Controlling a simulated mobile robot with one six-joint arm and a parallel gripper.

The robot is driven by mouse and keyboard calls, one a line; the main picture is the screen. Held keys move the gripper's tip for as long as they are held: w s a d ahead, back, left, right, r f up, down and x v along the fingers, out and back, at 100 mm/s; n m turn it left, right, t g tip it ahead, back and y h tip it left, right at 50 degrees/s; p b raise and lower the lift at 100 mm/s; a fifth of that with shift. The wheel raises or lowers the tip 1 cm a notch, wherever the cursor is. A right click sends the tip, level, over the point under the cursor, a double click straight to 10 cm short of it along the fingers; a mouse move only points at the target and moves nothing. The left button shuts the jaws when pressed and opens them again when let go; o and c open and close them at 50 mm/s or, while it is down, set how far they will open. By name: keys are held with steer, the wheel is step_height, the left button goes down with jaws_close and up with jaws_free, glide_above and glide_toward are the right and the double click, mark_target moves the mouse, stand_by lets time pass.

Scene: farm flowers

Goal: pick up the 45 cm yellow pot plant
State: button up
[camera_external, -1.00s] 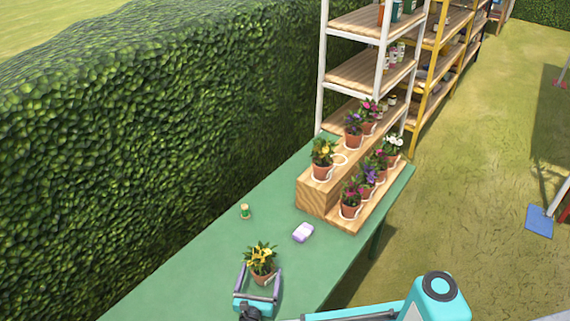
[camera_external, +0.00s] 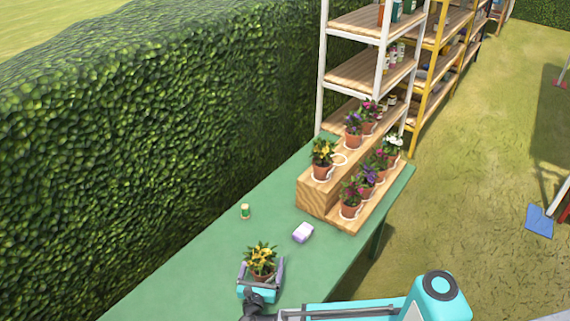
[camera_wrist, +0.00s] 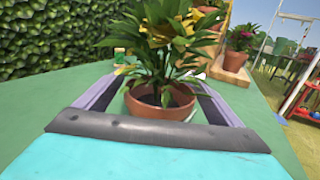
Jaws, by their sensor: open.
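A yellow-flowered plant in a terracotta pot (camera_external: 261,261) stands upright on the green table near its front. It also shows in the wrist view, where the terracotta pot (camera_wrist: 160,103) is between my fingers. My gripper (camera_external: 264,266) is open, with one finger on each side of the pot. In the wrist view my gripper (camera_wrist: 160,95) shows gaps between the fingers and the pot. A second yellow-flowered potted plant (camera_external: 322,160) stands on the upper step of the wooden stand.
The wooden stepped stand (camera_external: 313,198) holds several potted plants at the table's far end. A hedge (camera_external: 130,150) runs along the left.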

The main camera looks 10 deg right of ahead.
steer(key=shift+x, duration=1.1)
steer(key=shift+c, duration=0.3)
steer(key=c, duration=1.4)
